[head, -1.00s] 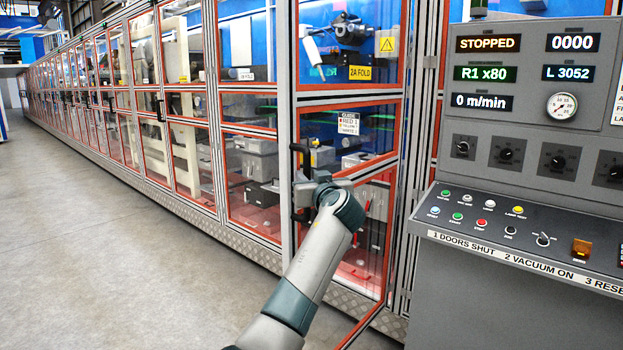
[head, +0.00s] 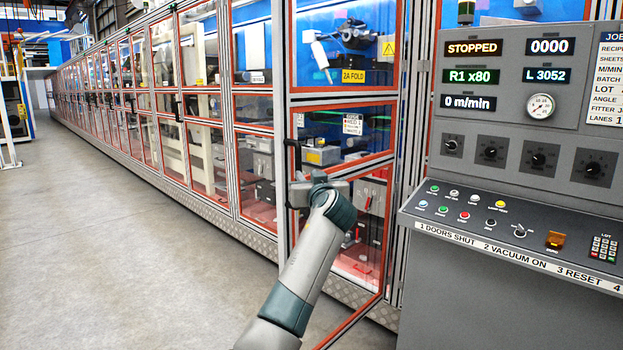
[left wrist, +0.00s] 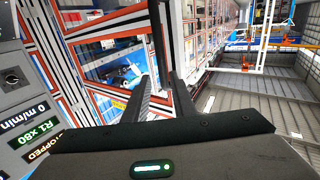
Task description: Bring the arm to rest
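The clear door (head: 340,118) with a red-orange frame stands swung out from the machine. My left gripper (head: 311,188) is at the black door handle (head: 293,157) on the door's free edge. In the left wrist view, the two fingers (left wrist: 160,76) stand a narrow gap apart, with the dark bar of the handle (left wrist: 157,30) running between them. The gripper appears shut on this bar; the exact contact is hard to see. My left arm reaches up from the bottom of the head view. My right gripper is in neither view.
A grey control console (head: 500,255) with buttons and dials stands close on the right; its display (head: 481,48) reads STOPPED. A long row of glazed machine doors (head: 160,100) runs back to the left. The grey floor (head: 120,270) at left is clear.

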